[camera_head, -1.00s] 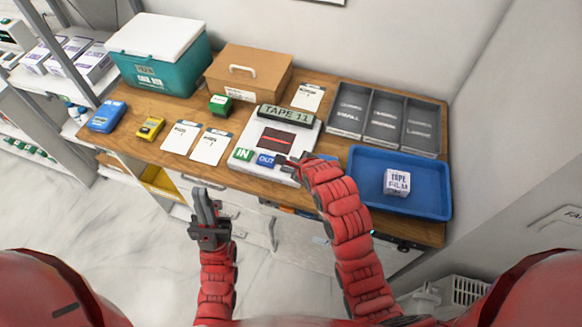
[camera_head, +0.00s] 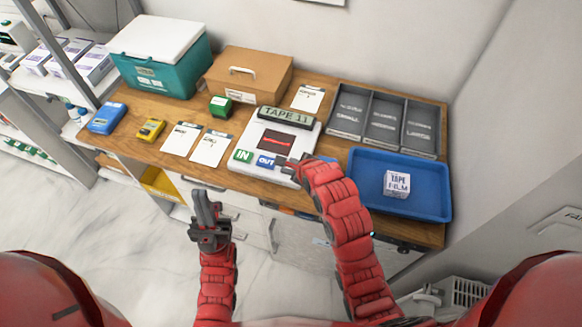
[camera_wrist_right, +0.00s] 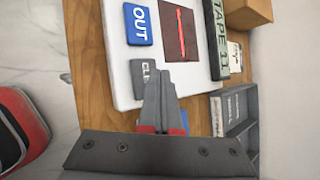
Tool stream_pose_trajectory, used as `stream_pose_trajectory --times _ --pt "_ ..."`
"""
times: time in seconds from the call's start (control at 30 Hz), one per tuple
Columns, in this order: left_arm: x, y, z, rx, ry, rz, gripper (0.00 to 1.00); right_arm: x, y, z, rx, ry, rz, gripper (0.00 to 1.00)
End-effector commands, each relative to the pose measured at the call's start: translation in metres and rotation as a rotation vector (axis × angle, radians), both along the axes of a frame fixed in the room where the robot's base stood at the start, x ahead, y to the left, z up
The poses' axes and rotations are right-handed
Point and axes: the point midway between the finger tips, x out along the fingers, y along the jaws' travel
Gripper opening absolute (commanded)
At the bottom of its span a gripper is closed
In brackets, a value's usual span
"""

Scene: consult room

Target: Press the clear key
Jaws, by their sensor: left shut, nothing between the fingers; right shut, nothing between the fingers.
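The white device (camera_head: 253,141) stands on the wooden counter, with a display reading TAPE 11 (camera_head: 286,115). On its front edge are a green IN key (camera_head: 243,156) and a blue OUT key (camera_head: 265,161). The grey clear key (camera_wrist_right: 142,78) shows in the right wrist view beside OUT, its lettering partly covered by my fingers. My right gripper (camera_head: 287,163) is shut and empty, its tips over or right beside that key; I cannot tell whether they touch it. It also shows in the right wrist view (camera_wrist_right: 165,78). My left gripper (camera_head: 203,210) is shut and empty, in front of the counter.
A blue tray (camera_head: 434,205) with a TAPE FILM box (camera_head: 397,184) is right of the device. A grey three-part bin (camera_head: 384,149) is behind it. Cards (camera_head: 210,147), a green box (camera_head: 220,105), a carton (camera_head: 247,76) and a teal cooler (camera_head: 160,62) stand left and behind.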

Motion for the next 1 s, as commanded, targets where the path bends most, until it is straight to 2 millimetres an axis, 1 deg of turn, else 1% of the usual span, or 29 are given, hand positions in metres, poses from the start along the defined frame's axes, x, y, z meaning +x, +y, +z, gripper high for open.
stream_pose_trajectory --times 0.8,1.0 --pt "0.0000 0.0000 -0.0001 0.000 0.000 0.000 0.00 0.0000 0.0001 -0.0001 0.000 0.000 0.000 0.00" --pt "0.0000 -0.0001 -0.0050 0.000 0.000 0.000 0.00 -0.0001 -0.0001 -0.0063 0.001 0.000 -0.001 0.00"
